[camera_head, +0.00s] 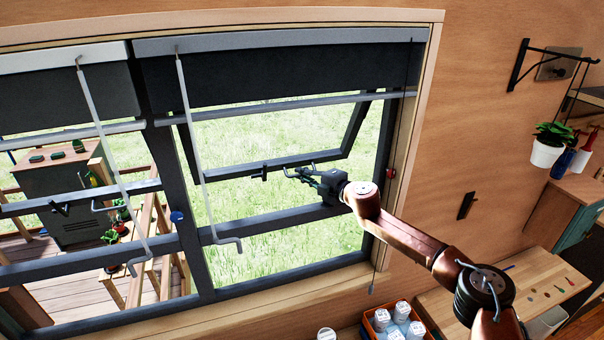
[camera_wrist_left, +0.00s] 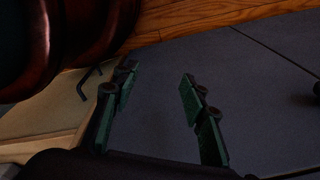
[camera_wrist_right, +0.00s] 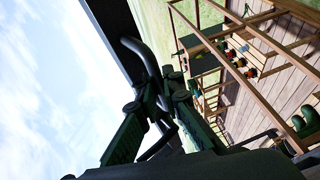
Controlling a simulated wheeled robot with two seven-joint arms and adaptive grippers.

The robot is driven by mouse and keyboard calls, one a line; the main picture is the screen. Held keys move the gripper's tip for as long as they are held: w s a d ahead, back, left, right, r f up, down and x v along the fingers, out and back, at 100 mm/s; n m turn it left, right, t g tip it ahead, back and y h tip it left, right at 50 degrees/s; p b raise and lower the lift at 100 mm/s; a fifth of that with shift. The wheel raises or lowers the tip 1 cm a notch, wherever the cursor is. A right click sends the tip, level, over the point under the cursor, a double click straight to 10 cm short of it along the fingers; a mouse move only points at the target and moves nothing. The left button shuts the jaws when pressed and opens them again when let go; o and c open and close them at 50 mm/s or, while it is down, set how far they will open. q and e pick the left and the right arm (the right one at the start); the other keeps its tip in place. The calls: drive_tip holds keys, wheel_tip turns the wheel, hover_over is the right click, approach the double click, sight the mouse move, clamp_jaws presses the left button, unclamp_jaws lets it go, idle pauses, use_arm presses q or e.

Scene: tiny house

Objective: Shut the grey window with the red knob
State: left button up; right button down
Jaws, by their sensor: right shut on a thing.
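The grey window (camera_head: 350,130) with the red knob (camera_head: 390,172) on its right frame is the right-hand one. Its sash is tilted outward, with the lower bar (camera_head: 228,173) away from the frame. My right gripper (camera_head: 299,173) is at this bar, shut on the window's handle. In the right wrist view the fingers (camera_wrist_right: 158,95) close around the curved grey handle (camera_wrist_right: 140,52); the exact contact is partly hidden. My left gripper (camera_wrist_left: 158,86) shows only in its wrist view, open and empty above a dark grey surface.
A second window with a blue knob (camera_head: 177,217) is at the left, also tilted open. Grey crank rods (camera_head: 190,120) hang before both windows. An orange crate (camera_head: 398,322) with white-capped containers stands below. A potted plant (camera_head: 548,148) and wall bracket are at the right.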

drive_tip(key=shift+g+h, duration=0.4)
drive_tip(key=shift+g, duration=0.2)
drive_tip(key=s+p, duration=0.1)
drive_tip(key=p, duration=0.1)
drive_tip(key=s+d+p, duration=0.1)
drive_tip(key=s+p, duration=0.1)
drive_tip(key=s+d+f+p, duration=0.1)
drive_tip(key=s+p, duration=0.1)
drive_tip(key=c, duration=2.3)
unclamp_jaws()
drive_tip(key=shift+c, duration=0.2)
drive_tip(key=v, duration=1.2)
